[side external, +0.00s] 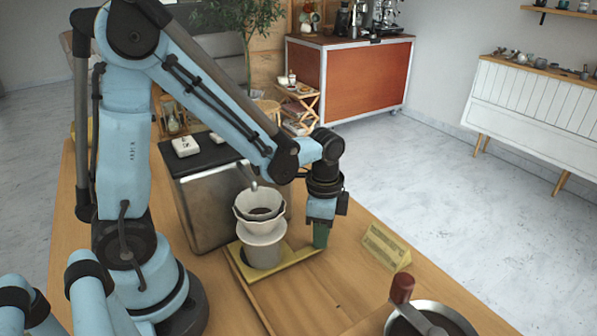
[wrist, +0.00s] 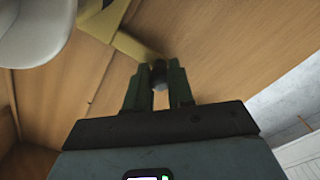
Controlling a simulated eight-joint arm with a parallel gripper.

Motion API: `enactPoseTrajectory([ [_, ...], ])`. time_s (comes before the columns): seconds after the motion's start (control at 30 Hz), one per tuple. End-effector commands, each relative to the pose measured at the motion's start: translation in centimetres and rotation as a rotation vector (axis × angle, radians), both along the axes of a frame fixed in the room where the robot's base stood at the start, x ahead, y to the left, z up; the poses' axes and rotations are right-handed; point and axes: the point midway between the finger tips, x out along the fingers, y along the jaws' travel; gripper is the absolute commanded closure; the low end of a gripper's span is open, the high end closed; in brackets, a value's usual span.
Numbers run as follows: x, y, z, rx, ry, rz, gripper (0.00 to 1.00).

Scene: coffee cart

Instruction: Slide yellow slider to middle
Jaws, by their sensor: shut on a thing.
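The yellow slider (side external: 287,271) is a flat yellow piece on the wooden table, under a white cup (side external: 264,250) with a white dripper (side external: 258,226) on top. In the wrist view its yellow arm (wrist: 128,46) runs to a small dark knob (wrist: 159,76). My gripper (side external: 320,240) is low at the slider's right end. In the wrist view its green fingers (wrist: 158,80) are on both sides of the knob, shut on it. Part of a white vessel (wrist: 35,28) shows at upper left there. The fingertips' exact contact is small and dark.
A grey metal box (side external: 215,205) with a black top stands behind the cup. A yellow sign (side external: 386,246) lies right of my gripper. A round pan with a red handle (side external: 402,288) is at the front right. The wooden table (side external: 315,295) in front of the slider is clear.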

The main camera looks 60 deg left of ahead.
Motion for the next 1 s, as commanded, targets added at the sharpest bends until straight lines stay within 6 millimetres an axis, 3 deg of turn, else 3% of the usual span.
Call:
enactPoseTrajectory([
  [0.17,0.0,-2.3,0.0,0.001,0.002,-0.006,1.0],
  [0.7,-0.1,-14.0,0.0,0.001,0.003,-0.006,1.0],
  [1.0,0.0,-17.2,-0.1,0.001,0.002,-0.002,1.0],
])
